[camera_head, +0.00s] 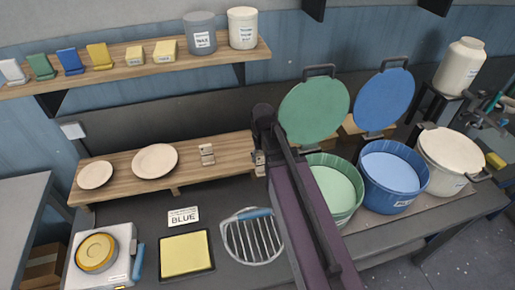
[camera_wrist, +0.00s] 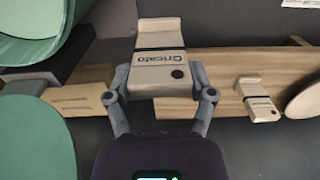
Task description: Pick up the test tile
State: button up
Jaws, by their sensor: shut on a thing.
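A pale test tile (camera_wrist: 160,62) with dark lettering and a dark round spot is between my gripper's (camera_wrist: 160,95) two fingers in the wrist view. The fingers are shut on its sides. In the head view my gripper (camera_head: 259,158) is at the right part of the low wooden shelf, and only a small pale bit of the held tile shows beside my dark arm. I cannot tell whether the tile touches the shelf. A second, similar tile (camera_head: 207,154) stands on the shelf to the left; it also shows in the wrist view (camera_wrist: 257,100).
Two plates (camera_head: 155,161) lie on the low shelf (camera_head: 115,192). Green (camera_head: 335,190), blue (camera_head: 393,178) and cream (camera_head: 450,160) buckets stand right of my arm; the green and blue lids are raised. A wire rack (camera_head: 252,238), yellow pad (camera_head: 186,254) and BLUE sign (camera_head: 183,216) lie in front.

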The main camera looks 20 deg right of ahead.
jog(key=shift+s+d, duration=0.1)
jog(key=shift+s, duration=0.55)
jog(key=w+a+r+p, duration=0.2)
jog(key=w+r+p, duration=0.4)
jog(key=w, duration=0.3)
jog(key=shift+w+a+r, duration=0.15)
jog(key=shift+w+a, duration=0.05)
jog(key=shift+w, duration=0.15)
